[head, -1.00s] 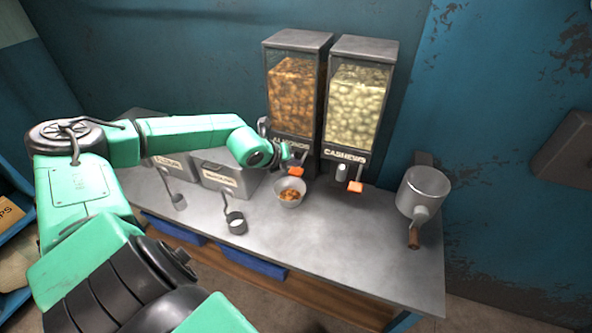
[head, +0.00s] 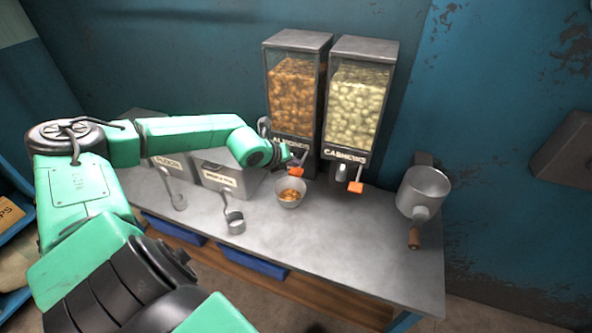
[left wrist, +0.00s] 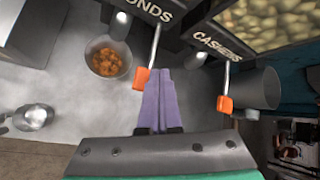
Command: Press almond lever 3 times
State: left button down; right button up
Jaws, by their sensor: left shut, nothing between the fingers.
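The almond dispenser (head: 292,100) is a clear-fronted bin of brown nuts at the back of the counter. Its orange-tipped lever (head: 296,171) sticks out at the front and also shows in the left wrist view (left wrist: 141,79). My left gripper (head: 288,155) is at this lever in the head view. In the left wrist view its purple fingers (left wrist: 158,84) are shut and empty, with their tips right beside the orange tip; contact is hard to tell. A grey bowl (head: 290,200) with some almonds stands below the spout. It also shows in the left wrist view (left wrist: 108,79). My right gripper is out of view.
The cashew dispenser (head: 357,100) stands just right, with its own orange lever (head: 355,187). Labelled grey bins (head: 231,181) and two metal scoops (head: 235,226) are to the left. A grinder-like metal cup (head: 424,190) is at the right. The counter's front right is bare.

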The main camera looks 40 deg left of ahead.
aim_at(296, 172)
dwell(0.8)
pick_arm(q)
jog(key=shift+f+b, duration=0.4)
jog(key=shift+b, duration=0.35)
jog(key=shift+s+f+b, duration=0.1)
jog(key=shift+f+b, duration=1.25)
jog(key=shift+b, duration=0.3)
dwell(1.0)
jog(key=shift+r, duration=0.15)
jog(key=shift+r+p, duration=0.65)
jog(key=shift+r, duration=0.95)
jog(key=shift+r+p, duration=1.2)
jog(key=shift+r, duration=1.3)
